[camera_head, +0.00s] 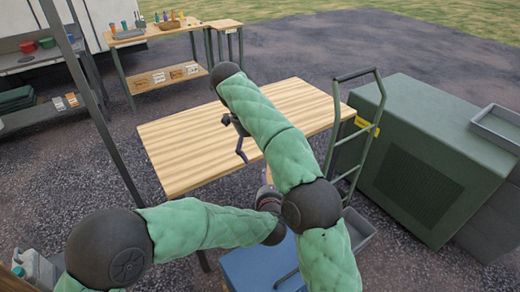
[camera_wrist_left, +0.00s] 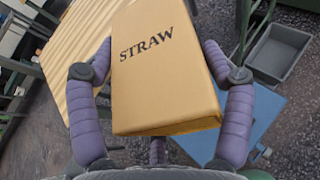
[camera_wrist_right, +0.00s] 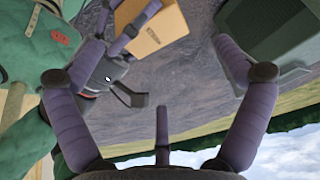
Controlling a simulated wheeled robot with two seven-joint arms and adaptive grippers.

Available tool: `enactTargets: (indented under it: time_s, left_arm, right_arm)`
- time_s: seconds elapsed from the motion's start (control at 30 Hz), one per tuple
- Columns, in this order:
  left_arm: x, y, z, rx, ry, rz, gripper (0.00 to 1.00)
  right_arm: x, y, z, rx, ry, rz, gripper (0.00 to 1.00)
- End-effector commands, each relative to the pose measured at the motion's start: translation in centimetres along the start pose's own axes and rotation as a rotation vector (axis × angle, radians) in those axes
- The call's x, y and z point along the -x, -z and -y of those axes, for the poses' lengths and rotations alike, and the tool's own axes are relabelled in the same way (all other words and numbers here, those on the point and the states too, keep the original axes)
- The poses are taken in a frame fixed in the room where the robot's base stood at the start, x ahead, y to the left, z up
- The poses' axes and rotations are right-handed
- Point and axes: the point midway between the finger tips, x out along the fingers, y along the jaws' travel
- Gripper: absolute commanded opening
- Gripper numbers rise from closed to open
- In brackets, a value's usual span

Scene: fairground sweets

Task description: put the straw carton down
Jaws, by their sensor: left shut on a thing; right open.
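The straw carton (camera_wrist_left: 165,75) is a tan box with "STRAW" printed on it. My left gripper (camera_wrist_left: 158,60) is shut on it, one finger along each side. In the head view my left gripper (camera_head: 268,198) is by the near edge of the wooden table (camera_head: 190,135); my arm hides most of the carton there. The carton (camera_wrist_right: 160,25) also shows at the top of the right wrist view. Whether it touches anything below is hidden. My right gripper (camera_head: 241,140) is open and empty, over the table in the head view.
The tabletop looks bare where it shows. A green hand truck (camera_head: 352,125) stands at its right, beside a large green cabinet (camera_head: 425,150). A blue thing (camera_head: 250,268) and a grey tray (camera_head: 358,230) are low in front. A workbench (camera_head: 150,33) with bottles stands behind.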

Motion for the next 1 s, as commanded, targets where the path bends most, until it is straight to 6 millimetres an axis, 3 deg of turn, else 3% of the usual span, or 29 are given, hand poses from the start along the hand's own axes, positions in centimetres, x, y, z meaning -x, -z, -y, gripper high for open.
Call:
enactTargets:
  time_s: [0.17, 0.37, 1.0]
  left_arm:
    - [0.0, -0.1, 0.0, 0.001, 0.000, 0.002, 0.33]
    - [0.0, -0.1, 0.0, 0.001, 0.000, 0.002, 0.33]
    - [0.0, -0.1, 0.0, 0.001, 0.000, 0.002, 0.33]
  right_arm:
    - [0.6, -0.5, -1.1, -0.044, -0.024, -0.008, 1.00]
    - [-0.5, -0.5, -1.1, -0.046, -0.026, -0.010, 1.00]
    - [-8.7, -0.4, -1.4, -0.044, -0.026, -0.009, 1.00]
